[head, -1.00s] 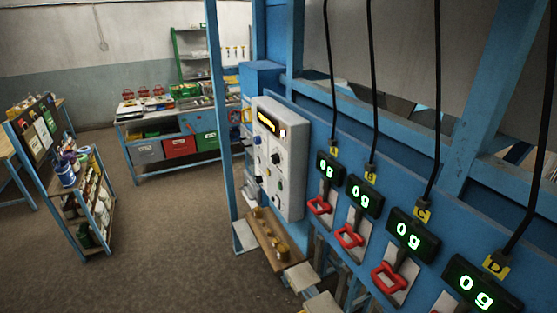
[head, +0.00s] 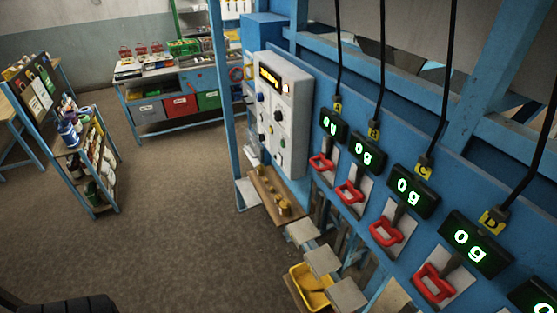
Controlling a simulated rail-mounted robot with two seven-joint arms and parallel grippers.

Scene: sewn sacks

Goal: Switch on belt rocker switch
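A light grey control box (head: 293,128) is mounted on the blue frame, right of the picture's middle. It has an amber display (head: 270,76), a small lit lamp or button (head: 286,87), and several knobs and buttons on its face. The controls are too small for me to tell which one is the belt rocker switch or how it is set. Neither of my grippers shows in the head view.
Green "0g" displays (head: 409,192) with red handles (head: 386,231) line the blue frame at right, under hanging black cables. A wooden ledge (head: 272,190), small plates (head: 322,260) and a yellow bin (head: 311,283) sit below. Shelves stand at left; the floor (head: 165,230) is open.

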